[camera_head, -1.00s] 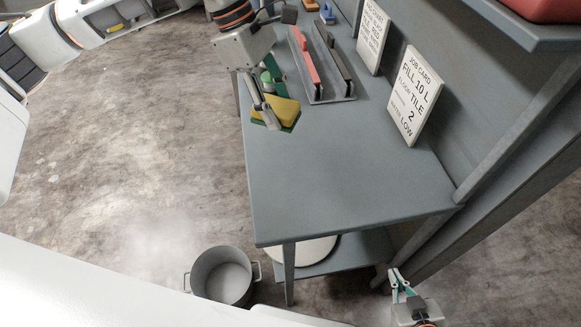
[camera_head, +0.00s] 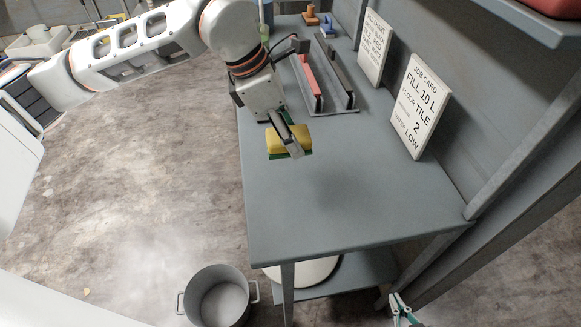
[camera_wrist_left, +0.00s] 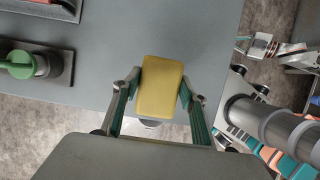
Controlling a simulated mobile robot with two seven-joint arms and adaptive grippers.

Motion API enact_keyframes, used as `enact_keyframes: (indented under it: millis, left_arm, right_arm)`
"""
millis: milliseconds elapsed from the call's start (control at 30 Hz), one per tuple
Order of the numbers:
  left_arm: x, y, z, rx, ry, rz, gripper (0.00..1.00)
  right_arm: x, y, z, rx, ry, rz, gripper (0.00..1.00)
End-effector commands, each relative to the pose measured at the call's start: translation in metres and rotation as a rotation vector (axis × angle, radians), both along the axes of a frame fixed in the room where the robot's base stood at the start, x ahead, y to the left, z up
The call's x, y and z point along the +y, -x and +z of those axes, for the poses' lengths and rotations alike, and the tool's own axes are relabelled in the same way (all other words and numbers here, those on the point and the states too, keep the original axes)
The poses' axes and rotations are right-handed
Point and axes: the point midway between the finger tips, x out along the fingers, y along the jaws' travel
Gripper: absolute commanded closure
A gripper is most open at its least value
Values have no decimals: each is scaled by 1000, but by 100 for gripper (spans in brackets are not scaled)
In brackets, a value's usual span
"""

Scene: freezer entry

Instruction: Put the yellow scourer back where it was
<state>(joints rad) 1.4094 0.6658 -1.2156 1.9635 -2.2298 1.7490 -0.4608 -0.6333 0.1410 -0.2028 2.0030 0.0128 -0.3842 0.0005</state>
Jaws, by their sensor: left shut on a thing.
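The yellow scourer (camera_head: 282,142) is a yellow block with green showing along its lower side. My left gripper (camera_head: 290,146) is shut on it over the left part of the grey table (camera_head: 345,205). In the left wrist view, the scourer (camera_wrist_left: 160,88) sits between the two green-lined fingers (camera_wrist_left: 158,98), with its long side pointing away from the wrist. I cannot tell its exact height above the table. My right gripper (camera_head: 403,312) shows only partly at the bottom edge of the head view, and its finger gap is unclear.
A grey rack (camera_head: 333,108) with a red bar and a dark bar stands behind the scourer. A green-knobbed item (camera_wrist_left: 20,65) shows in the wrist view. A grey pot (camera_head: 218,300) stands on the floor. The near tabletop is clear.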

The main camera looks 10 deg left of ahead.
Motion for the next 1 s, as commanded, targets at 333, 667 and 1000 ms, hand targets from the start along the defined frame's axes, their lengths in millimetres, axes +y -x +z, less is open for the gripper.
enact_keyframes:
  millis: [333,667,1000]
  left_arm:
    - [0,0,-58,1,0,-1,78]
    - [0,1,-92,5,0,-1,78]
    - [0,0,-102,0,0,-1,78]
  right_arm:
    - [-2,-1,-4,0,7,-1,100]
    - [-2,0,-8,3,9,1,100]
    - [-2,0,-7,1,9,2,100]
